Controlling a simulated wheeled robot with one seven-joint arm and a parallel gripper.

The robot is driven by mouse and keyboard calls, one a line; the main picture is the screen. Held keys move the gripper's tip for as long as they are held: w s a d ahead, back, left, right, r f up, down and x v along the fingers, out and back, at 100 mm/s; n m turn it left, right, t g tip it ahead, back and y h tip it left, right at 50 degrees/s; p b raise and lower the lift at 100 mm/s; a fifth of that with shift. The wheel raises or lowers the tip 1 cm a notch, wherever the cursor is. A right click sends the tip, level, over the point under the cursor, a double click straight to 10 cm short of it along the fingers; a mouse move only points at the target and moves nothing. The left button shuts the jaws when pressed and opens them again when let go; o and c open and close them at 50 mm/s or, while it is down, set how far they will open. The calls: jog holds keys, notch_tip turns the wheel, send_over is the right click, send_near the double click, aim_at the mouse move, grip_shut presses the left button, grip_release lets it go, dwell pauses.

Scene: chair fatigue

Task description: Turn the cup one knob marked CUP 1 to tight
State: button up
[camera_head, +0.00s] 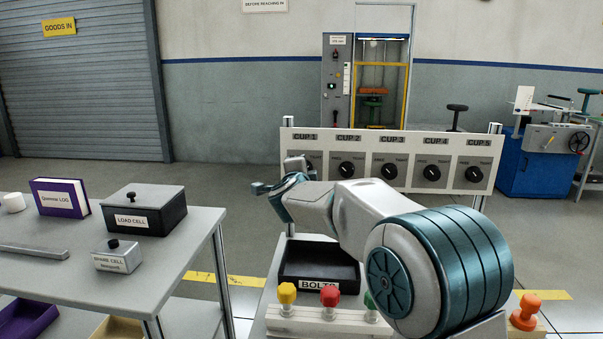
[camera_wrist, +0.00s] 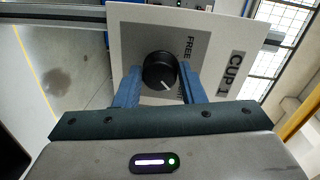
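The word FREE (camera_wrist: 189,46) is readable; the other word is mostly hidden behind a finger. My gripper (camera_wrist: 160,78) has its two blue fingers on opposite sides of the knob, and they appear to touch it. In the head view my arm hides this knob; only part of the CUP 1 plate (camera_head: 314,158) on the white panel (camera_head: 400,138) shows.
Knobs for CUP 2 (camera_head: 346,169) through CUP 5 sit along the panel to the right. A black BOLTS tray (camera_head: 318,268) and coloured push buttons (camera_head: 329,296) lie below my arm. A grey table (camera_head: 150,255) with a LOAD CELL box (camera_head: 143,210) stands left.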

jog(key=o, duration=0.4)
jog(key=shift+c, duration=0.2)
jog(key=shift+s, duration=0.1)
jog(key=s+r+p, duration=0.1)
jog(key=s, duration=1.2)
jog(key=shift+s+a+p, duration=0.25)
jog(key=shift+s+p, duration=0.05)
jog(key=shift+r, duration=0.1)
jog(key=s+d+r+n+g+y+p, duration=0.45)
jog(key=s+r+n+p, duration=0.2)
jog(key=n+p, duration=0.4)
jog(key=s+d+n+g+h+p, duration=0.2)
jog(key=s+d+g+p, duration=0.3)
jog(key=s+d+p, duration=0.3)
jog(key=s+d+r+n+g+h+p, duration=0.1)
jog(key=s+d+n+g+h+p, duration=0.1)
jog(key=s+d+p, duration=0.6)
jog(key=s+n+g, duration=0.1)
jog(key=s+g, duration=0.1)
jog(key=s, duration=0.5)
jog(key=shift+d+n+g, duration=0.35)
jog(key=shift+d, duration=0.05)
